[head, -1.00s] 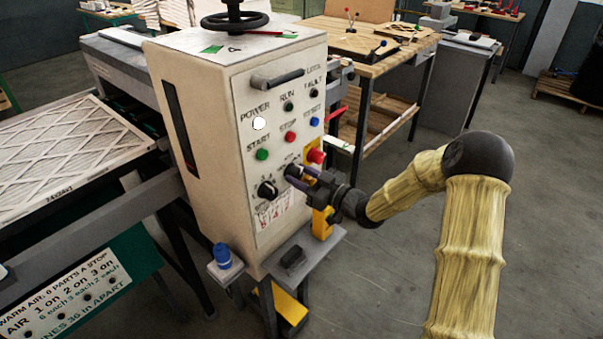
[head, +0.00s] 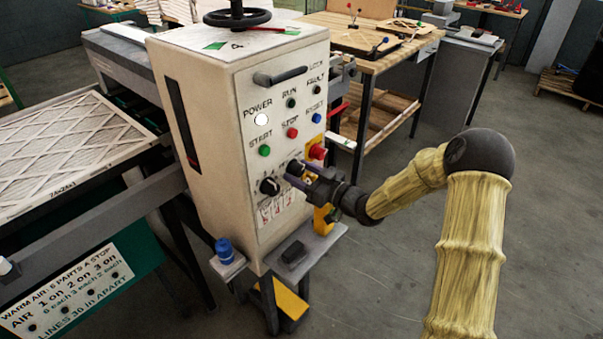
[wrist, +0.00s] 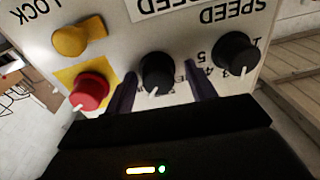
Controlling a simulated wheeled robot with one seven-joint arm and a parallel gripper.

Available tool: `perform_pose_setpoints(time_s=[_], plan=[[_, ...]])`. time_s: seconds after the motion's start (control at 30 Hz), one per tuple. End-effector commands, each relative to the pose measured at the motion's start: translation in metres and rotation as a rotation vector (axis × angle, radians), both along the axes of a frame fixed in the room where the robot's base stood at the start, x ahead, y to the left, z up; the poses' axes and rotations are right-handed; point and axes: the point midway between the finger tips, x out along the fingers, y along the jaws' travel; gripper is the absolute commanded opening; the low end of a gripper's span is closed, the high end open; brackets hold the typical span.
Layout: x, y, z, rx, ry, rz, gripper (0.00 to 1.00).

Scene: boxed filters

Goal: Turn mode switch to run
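A cream control cabinet (head: 215,140) has a panel with two black rotary knobs low on its face. The left knob (head: 269,187) is uncovered. The other knob (head: 295,167) is at my gripper (head: 292,174), partly hidden by it. The wrist view is upside down. There, a black knob with a white pointer (wrist: 157,72) stands between the fingers of my gripper (wrist: 161,88), with a gap on each side. My gripper is open around it. The second black knob (wrist: 235,52) is to the right. I cannot read which knob is the mode switch.
A red mushroom button (head: 317,152) on yellow sits close beside my gripper; it also shows in the wrist view (wrist: 90,92). A small shelf (head: 310,250) juts out below. The floor to the right is clear.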

Motion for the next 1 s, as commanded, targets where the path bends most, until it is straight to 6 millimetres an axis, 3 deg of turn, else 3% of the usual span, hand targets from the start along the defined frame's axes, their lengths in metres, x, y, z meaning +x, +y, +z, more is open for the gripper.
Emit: perform_pose_setpoints(time_s=[0.27, 1.0], plan=[[-0.006, -0.013, -0.001, -0.001, -0.001, -0.004, 0.56], [-0.087, -0.128, -0.01, -0.001, 0.0, -0.002, 0.56]])
